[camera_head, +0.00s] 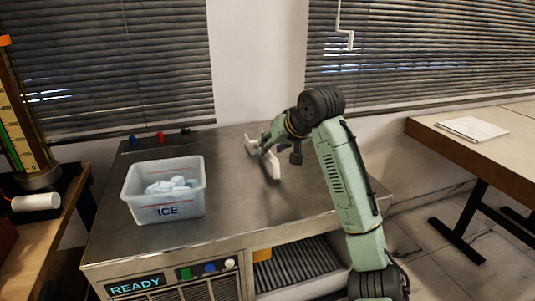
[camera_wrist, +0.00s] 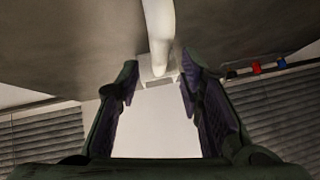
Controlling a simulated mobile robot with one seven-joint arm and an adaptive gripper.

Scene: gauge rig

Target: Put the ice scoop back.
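My gripper (camera_head: 262,150) is low over the metal counter, right of the ice bin. In the wrist view its two dark fingers (camera_wrist: 160,75) stand well apart, so it is open. A white, rounded bar (camera_wrist: 160,30) with a square end runs down the middle of that view toward the gap between the fingers. I see no finger clearly pressing on it. In the head view a white piece (camera_head: 273,166) shows at the gripper; it may be the ice scoop's handle, but I cannot tell. No scoop bowl is clearly visible.
A translucent bin marked ICE (camera_head: 168,209) with ice in it stands on the counter (camera_head: 240,205) at left. Small coloured knobs (camera_head: 160,136) line the back left edge. A wooden table with papers (camera_head: 472,129) is at right. The counter's front middle is clear.

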